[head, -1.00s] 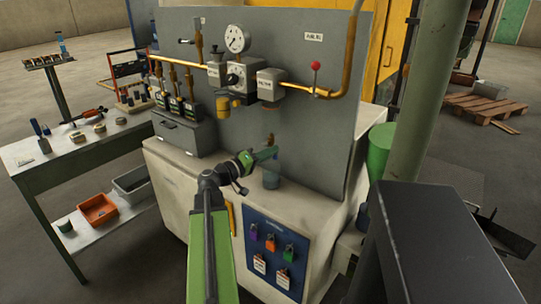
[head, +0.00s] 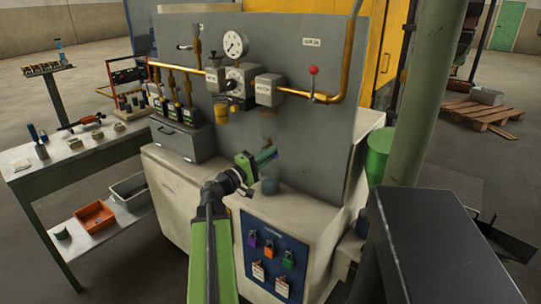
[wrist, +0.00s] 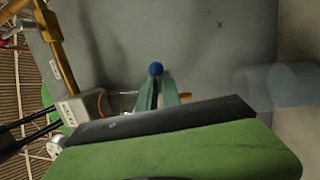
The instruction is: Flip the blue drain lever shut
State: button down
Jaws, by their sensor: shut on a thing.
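The blue drain lever's round knob (wrist: 156,69) shows in the wrist view, between the tips of two greenish fingers. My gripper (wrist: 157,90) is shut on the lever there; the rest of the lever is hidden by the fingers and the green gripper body. In the head view my gripper (head: 266,155) reaches the lower middle of the grey panel, and the lever cannot be made out.
A bluish cylinder (head: 269,187) stands on the cabinet just below my gripper; a translucent cylinder (wrist: 292,85) shows right in the wrist view. Brass pipe (head: 297,92), pressure gauge (head: 235,44) and a red-knobbed lever (head: 313,70) are above. A green table (head: 90,160) stands left.

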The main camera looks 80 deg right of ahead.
jog(key=shift+a, duration=0.1)
jog(key=c, duration=1.5)
grip_release()
jog(key=shift+c, duration=0.2)
